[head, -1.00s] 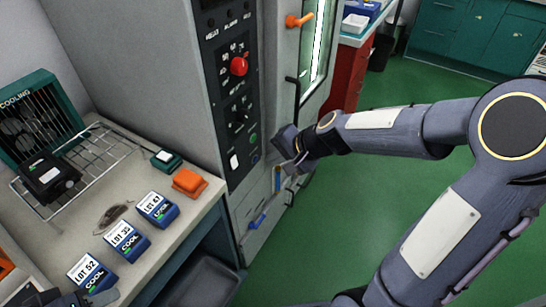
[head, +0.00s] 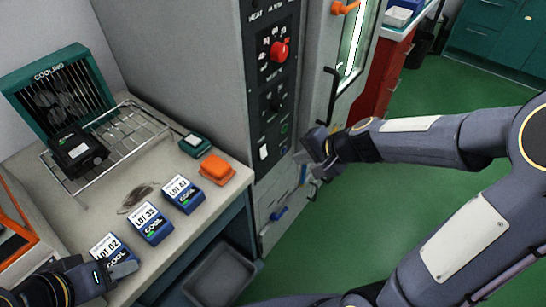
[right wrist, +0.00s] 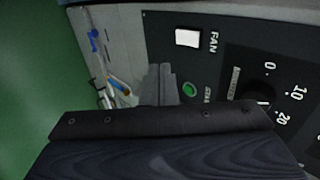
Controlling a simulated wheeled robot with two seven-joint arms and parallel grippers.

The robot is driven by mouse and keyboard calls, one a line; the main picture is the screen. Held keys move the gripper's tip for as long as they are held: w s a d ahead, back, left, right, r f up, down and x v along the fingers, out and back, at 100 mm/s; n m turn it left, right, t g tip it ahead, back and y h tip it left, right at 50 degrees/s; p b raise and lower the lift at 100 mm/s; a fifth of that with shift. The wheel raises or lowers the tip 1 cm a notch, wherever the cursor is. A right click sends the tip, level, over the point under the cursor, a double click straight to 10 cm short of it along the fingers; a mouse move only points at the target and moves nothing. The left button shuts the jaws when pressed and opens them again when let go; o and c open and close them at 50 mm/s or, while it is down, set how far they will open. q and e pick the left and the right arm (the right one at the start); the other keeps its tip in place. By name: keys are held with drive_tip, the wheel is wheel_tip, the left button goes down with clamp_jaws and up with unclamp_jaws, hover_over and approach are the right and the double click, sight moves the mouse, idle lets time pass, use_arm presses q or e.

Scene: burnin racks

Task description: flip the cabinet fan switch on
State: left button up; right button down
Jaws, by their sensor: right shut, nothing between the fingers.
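The fan switch is a white rocker (right wrist: 188,38) beside the FAN label on the black control panel (right wrist: 225,68) in the right wrist view. In the head view the white rocker (head: 263,151) is low on the panel (head: 270,95). My right gripper (head: 303,155) is shut and empty, just right of the panel's lower part; its fingers (right wrist: 168,85) also show in the right wrist view, apart from the rocker in the picture. Whether they touch the panel I cannot tell. My left gripper (head: 125,272) is at the lower left, by the labelled blocks; its jaw opening is unclear.
A green button (right wrist: 190,88) and a dial (right wrist: 262,92) are near the switch. A red knob (head: 280,50) is higher up. A door handle (head: 331,95) stands right of the panel. The bench holds blue lot blocks (head: 150,223), an orange block (head: 215,168) and a wire rack (head: 120,140).

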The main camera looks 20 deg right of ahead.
sight(264, 152)
drive_tip(key=w+a+f+b, duration=0.1)
drive_tip(key=w+a+f, duration=0.4)
drive_tip(key=w+f, duration=0.1)
drive_tip(key=shift+w+a+b, duration=0.35)
drive_tip(key=shift+w, duration=0.3)
